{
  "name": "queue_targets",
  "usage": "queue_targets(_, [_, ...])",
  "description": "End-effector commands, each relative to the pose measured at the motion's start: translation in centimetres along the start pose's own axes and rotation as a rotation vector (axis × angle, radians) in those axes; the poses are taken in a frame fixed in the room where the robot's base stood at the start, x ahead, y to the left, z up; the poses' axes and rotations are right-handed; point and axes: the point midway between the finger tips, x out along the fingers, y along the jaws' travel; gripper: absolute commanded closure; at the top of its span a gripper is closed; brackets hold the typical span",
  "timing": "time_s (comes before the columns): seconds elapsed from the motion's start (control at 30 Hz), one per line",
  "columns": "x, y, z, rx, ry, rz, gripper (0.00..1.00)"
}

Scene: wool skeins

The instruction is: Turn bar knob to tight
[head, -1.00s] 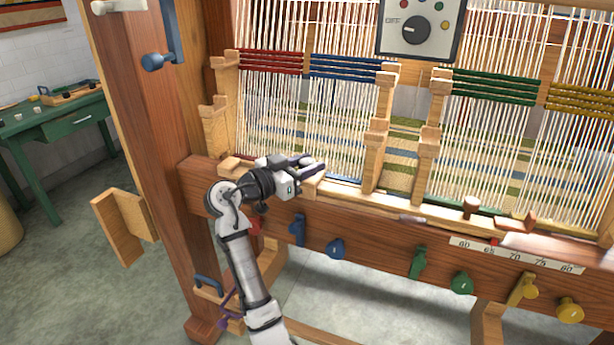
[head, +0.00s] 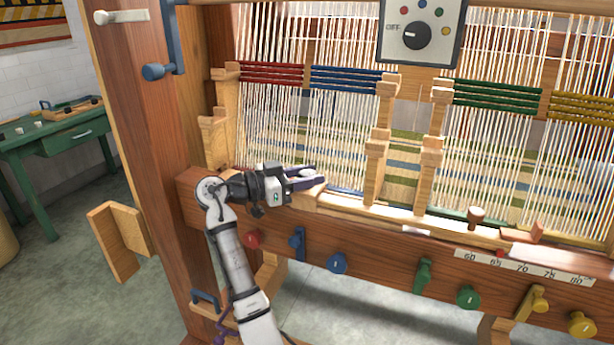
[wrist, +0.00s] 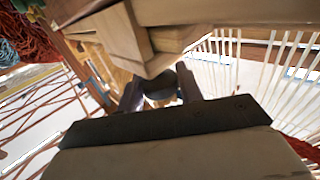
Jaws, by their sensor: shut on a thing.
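My gripper (head: 308,178) is at the top of the loom's front beam, near its left end, with its fingers pointing right. In the wrist view the gripper (wrist: 161,92) is shut on a dark grey rounded thing (wrist: 158,86), which looks like a knob. Most of it is hidden, and no mark for tight shows. In the head view my fingers cover it. On the beam's front face are a red knob (head: 252,239), a blue knob (head: 337,263), a green knob (head: 468,298) and a yellow knob (head: 582,324), all apart from my gripper.
Pale warp threads (head: 270,125) rise close behind my gripper. A wooden block (wrist: 125,35) lies very near the fingers in the wrist view. A dial panel marked OFF (head: 392,45) hangs above.

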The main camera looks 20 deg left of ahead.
Motion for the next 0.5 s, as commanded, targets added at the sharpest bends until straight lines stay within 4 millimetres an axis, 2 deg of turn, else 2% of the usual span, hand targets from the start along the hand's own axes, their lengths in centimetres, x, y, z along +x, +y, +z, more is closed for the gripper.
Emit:
queue_targets(0.07, [0.07, 0.05, 0.20, -0.002, -0.003, 0.003, 0.87])
queue_targets(0.1, [0.07, 0.04, 0.20, -0.002, -0.003, 0.003, 0.59])
queue_targets(0.2, [0.07, 0.04, 0.16, -0.002, -0.002, 0.002, 0.46])
queue_targets(0.5, [-0.06, 0.01, 0.07, 0.000, -0.001, 0.000, 0.45])
